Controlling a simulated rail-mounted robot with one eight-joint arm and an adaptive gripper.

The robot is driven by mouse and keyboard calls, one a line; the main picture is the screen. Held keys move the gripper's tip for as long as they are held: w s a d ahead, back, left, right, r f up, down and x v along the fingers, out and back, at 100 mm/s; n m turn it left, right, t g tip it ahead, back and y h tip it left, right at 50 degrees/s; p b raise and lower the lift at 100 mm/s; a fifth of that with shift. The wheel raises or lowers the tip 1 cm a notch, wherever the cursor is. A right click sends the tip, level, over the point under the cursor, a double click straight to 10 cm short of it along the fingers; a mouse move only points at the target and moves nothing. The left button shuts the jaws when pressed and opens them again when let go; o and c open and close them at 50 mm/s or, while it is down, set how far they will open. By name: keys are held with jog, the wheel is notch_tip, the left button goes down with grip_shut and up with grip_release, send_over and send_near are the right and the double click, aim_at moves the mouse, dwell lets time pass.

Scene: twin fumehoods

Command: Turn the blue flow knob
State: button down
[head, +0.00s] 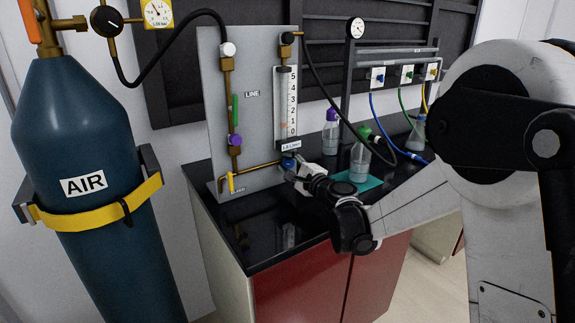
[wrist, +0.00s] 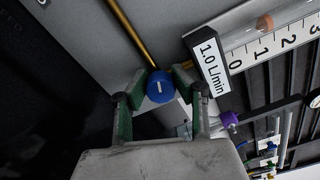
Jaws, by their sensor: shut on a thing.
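The blue flow knob (wrist: 160,87) is round with a white mark on its face. In the wrist view it sits between the two fingertips of my gripper (wrist: 160,90), which is shut on it. In the head view the knob (head: 289,163) shows just below the flowmeter (head: 287,105), at the end of a brass pipe, with my gripper (head: 294,172) at it. The flowmeter has a 0 to 5 scale and a 1.0 L/min label (wrist: 209,62). Its orange float (wrist: 265,23) shows in the wrist view.
A bottle with a green cap (head: 360,160) stands on a teal mat right of my gripper. The blue AIR cylinder (head: 85,235) stands at left.

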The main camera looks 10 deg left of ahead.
dwell(0.4)
jog(key=c, duration=1.4)
grip_release()
